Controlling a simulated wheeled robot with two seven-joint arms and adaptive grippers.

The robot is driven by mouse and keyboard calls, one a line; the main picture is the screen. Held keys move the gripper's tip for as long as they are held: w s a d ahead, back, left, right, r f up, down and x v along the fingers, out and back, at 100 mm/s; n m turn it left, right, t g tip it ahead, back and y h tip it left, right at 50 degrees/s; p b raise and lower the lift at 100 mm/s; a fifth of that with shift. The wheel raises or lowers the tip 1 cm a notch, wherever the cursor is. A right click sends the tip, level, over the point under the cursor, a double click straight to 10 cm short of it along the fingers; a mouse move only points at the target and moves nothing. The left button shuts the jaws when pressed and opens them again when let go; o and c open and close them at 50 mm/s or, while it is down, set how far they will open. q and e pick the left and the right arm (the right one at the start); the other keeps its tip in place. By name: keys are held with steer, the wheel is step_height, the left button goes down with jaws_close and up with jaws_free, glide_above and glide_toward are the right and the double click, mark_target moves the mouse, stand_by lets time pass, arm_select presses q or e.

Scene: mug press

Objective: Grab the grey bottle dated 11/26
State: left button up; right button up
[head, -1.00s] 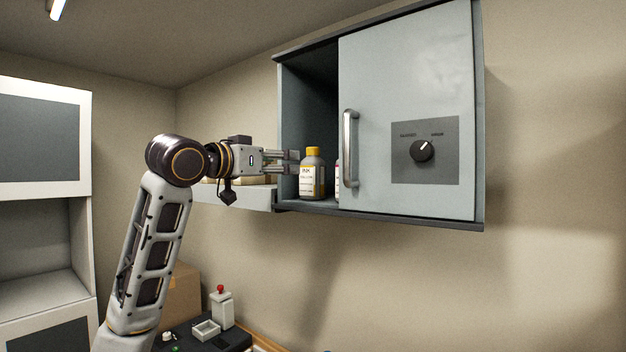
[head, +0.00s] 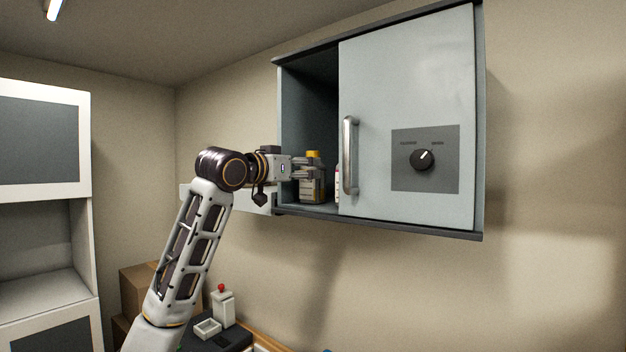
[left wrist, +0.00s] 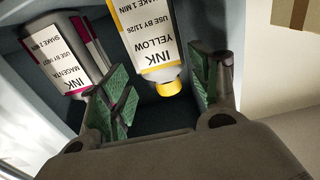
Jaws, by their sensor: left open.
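The grey bottle with a yellow cap (head: 312,192) stands upright in the open left part of the wall cabinet. In the left wrist view this yellow ink bottle (left wrist: 152,45) appears upside down; its label reads INK YELLOW, with a use-by date that looks like 11/26. My left gripper (head: 307,169) is open at the bottle, its fingers overlapping the bottle's upper part in the head view. In the wrist view the bottle lies between the two green-padded fingers (left wrist: 163,85), with gaps visible on both sides. My right gripper is not in view.
A magenta ink bottle (left wrist: 68,55) stands close beside the yellow one, mostly hidden by the cabinet door (head: 410,90) in the head view. The door has a vertical handle (head: 350,155) and a knob. The cabinet's left side wall (head: 288,125) is near my gripper.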

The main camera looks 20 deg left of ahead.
arm_select(q)
steer(key=shift+w+d, duration=0.1)
steer(key=shift+w, duration=0.1)
stand_by(0.3)
steer(key=shift+r+p+x, duration=0.15)
steer(key=shift+p+x, duration=0.4)
steer(key=shift+x, duration=0.3)
steer(key=shift+r+p+x, duration=0.2)
steer(key=shift+p+x, duration=0.3)
steer(key=shift+x, duration=0.35)
steer(key=shift+p+x, duration=0.3)
steer(key=shift+x, duration=0.6)
steer(key=shift+f, duration=0.1)
steer(key=c, duration=1.1)
